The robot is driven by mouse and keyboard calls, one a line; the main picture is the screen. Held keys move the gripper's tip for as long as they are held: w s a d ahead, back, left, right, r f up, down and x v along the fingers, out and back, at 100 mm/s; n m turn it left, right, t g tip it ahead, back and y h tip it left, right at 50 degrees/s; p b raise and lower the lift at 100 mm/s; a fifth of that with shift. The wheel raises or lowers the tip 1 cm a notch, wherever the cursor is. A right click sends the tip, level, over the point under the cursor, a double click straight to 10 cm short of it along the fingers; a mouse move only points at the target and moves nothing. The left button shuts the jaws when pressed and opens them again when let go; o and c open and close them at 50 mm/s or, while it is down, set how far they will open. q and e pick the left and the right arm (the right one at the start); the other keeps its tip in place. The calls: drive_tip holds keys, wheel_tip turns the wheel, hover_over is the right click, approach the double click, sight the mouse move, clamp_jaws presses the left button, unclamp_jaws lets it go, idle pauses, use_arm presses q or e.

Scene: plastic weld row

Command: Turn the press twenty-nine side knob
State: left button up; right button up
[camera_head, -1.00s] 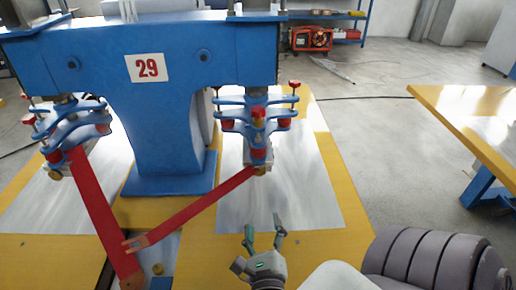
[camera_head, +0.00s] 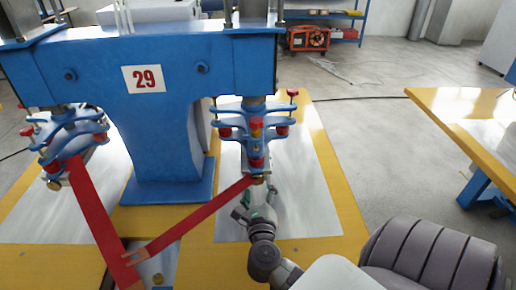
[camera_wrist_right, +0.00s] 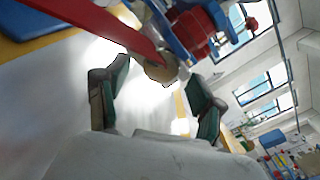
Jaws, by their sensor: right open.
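The blue press bears a white plate with a red 29 (camera_head: 144,79). Its right clamp head (camera_head: 256,125) has red knobs at its sides (camera_head: 292,93) and a brass knob (camera_head: 258,180) at its lower end. My right gripper (camera_head: 257,193) is open just below the brass knob, fingers pointing up toward it. In the right wrist view the brass knob (camera_wrist_right: 162,70) shows between and just beyond the open fingertips (camera_wrist_right: 158,88). I cannot tell whether they touch it. Which knob is the side knob is not marked. My left gripper is out of view.
A red bar (camera_head: 195,220) runs from the right clamp head down to a longer red bar (camera_head: 95,215) at left. Yellow-edged tables (camera_head: 318,150) lie below and at right (camera_head: 462,112). An orange machine (camera_head: 310,39) stands behind.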

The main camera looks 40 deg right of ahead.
drive_tip(key=shift+w+d, duration=0.35)
drive_tip(key=shift+w, duration=0.05)
drive_tip(key=shift+c, duration=0.2)
drive_tip(key=c, duration=1.1)
drive_tip(key=shift+r+n+p, duration=0.2)
drive_tip(key=shift+n+p, duration=0.3)
drive_tip(key=shift+p, duration=0.45)
drive_tip(key=n+p, duration=0.2)
drive_tip(key=p, duration=0.1)
drive_tip(key=shift+s+n, duration=0.1)
drive_tip(key=shift+n, duration=0.3)
drive_tip(key=n+p, duration=0.2)
drive_tip(key=shift+p, duration=0.4)
drive_tip(key=shift+f+n, duration=0.15)
drive_tip(key=shift+n, duration=0.35)
drive_tip(key=shift+p, duration=0.3)
